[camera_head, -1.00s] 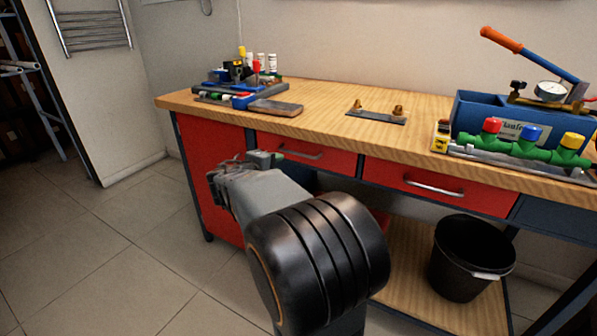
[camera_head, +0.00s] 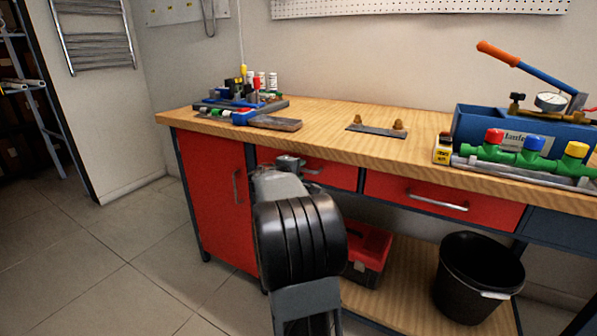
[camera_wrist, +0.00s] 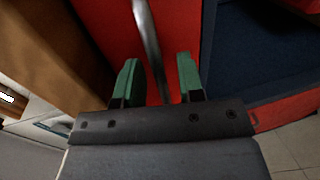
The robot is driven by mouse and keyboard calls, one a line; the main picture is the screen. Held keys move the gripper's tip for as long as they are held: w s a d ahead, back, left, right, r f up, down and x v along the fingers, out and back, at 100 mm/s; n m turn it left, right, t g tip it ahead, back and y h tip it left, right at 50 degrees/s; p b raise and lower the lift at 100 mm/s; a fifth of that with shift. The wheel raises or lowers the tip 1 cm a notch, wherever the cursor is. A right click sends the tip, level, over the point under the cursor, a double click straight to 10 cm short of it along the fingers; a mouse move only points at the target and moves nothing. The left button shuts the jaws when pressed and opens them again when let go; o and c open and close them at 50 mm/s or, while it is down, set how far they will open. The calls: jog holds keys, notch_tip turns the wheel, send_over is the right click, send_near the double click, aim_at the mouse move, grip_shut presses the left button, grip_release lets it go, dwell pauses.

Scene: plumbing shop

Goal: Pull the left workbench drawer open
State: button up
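The left workbench drawer (camera_head: 338,177) has a red front under the wooden top and looks shut in the head view. My gripper (camera_head: 291,162) is at its left part, and my arm hides some of the front. The drawer's metal bar handle (camera_head: 314,169) shows just right of the gripper. In the wrist view, my gripper (camera_wrist: 157,80) is open, with green fingers apart. The handle (camera_wrist: 148,35) runs between the two fingers, with visible room on both sides. The red drawer front (camera_wrist: 178,30) lies behind it. Whether the fingertips reach past the bar cannot be told.
A red cabinet door (camera_head: 215,195) is left of the drawer, and another red drawer (camera_head: 490,206) is to the right. A red toolbox (camera_head: 366,255) and a black bucket (camera_head: 465,285) stand on the lower shelf. The floor (camera_head: 130,260) at left is clear.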

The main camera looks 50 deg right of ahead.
jog(key=shift+d, duration=0.25)
grip_shut()
dwell(0.5)
